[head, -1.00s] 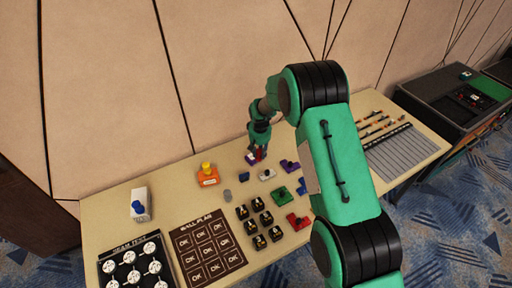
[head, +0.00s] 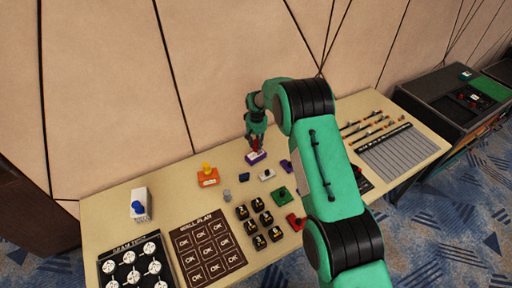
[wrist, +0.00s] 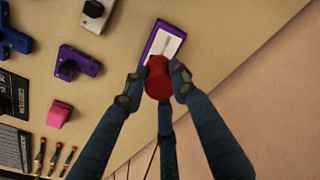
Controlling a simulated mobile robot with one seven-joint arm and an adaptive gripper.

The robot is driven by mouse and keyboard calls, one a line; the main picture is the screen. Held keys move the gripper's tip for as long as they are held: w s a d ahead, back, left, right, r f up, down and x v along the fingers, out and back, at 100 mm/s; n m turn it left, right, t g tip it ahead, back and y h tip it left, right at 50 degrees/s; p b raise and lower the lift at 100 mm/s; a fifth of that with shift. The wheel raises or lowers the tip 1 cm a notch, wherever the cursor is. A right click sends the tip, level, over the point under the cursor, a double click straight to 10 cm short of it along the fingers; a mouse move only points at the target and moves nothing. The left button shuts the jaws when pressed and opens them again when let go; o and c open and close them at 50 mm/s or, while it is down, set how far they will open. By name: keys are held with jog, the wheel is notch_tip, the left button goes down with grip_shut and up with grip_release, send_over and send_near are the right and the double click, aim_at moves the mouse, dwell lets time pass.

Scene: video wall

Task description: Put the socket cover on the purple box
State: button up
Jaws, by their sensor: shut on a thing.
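The purple box (head: 257,157) with a white label on top lies near the table's back edge. It also shows in the wrist view (wrist: 149,47), just beyond my fingertips. My gripper (head: 255,146) is above the box, pointing down. In the wrist view its fingers (wrist: 158,82) are shut around a red rounded piece (wrist: 158,72), which seems to be the socket cover. The red piece overlaps the near end of the box in that view. I cannot tell whether it touches the box.
An orange box with a yellow knob (head: 207,179) and a white box with a blue knob (head: 140,207) stand to the left. A purple bracket (wrist: 78,63) and a white piece (wrist: 97,14) lie nearby. Several tools (head: 372,128) lie right. The wall rises close behind.

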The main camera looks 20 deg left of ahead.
aim_at(256, 146)
jog(key=shift+w+a+f, duration=0.15)
jog(key=shift+w+f, duration=0.1)
jog(key=shift+f, duration=1.55)
jog(key=shift+f, duration=0.1)
jog(key=o, duration=0.9)
jog(key=r, duration=0.8)
jog(key=s+r, duration=0.1)
jog(key=r, duration=0.3)
jog(key=shift+d, duration=0.2)
